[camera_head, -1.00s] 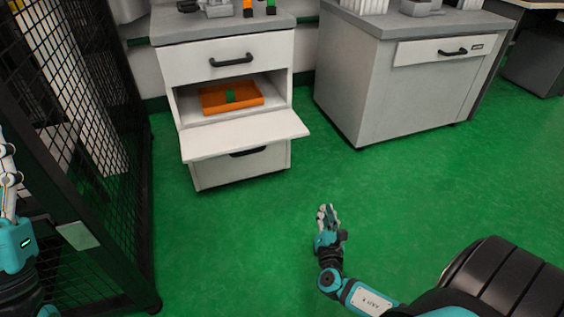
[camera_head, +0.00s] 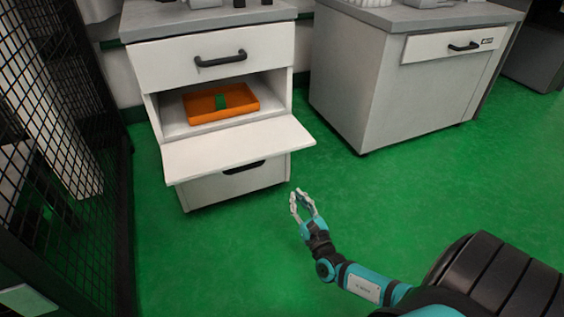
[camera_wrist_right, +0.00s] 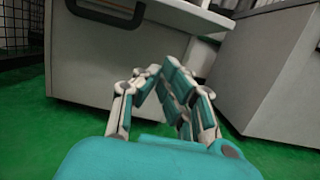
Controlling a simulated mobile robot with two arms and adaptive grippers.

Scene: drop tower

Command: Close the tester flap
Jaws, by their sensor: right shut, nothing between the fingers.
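The tester flap (camera_head: 238,150) is a white panel on the white cabinet at the left, folded down and sticking out level in front of an open compartment. An orange tray (camera_head: 240,105) with a green piece (camera_head: 221,102) in it lies inside the compartment. My right gripper (camera_head: 301,196) is empty and shut, low in front of the flap's right corner and apart from it in the head view. In the right wrist view the fingertips (camera_wrist_right: 156,72) meet, with the flap's edge (camera_wrist_right: 185,14) above and beyond them. My left gripper is out of view.
A drawer with a black handle (camera_head: 220,60) is above the compartment, and another handle (camera_head: 244,167) is below the flap. A grey cabinet (camera_head: 375,85) stands to the right. A black mesh fence (camera_head: 60,150) is at the left. Green floor (camera_head: 400,190) is clear between.

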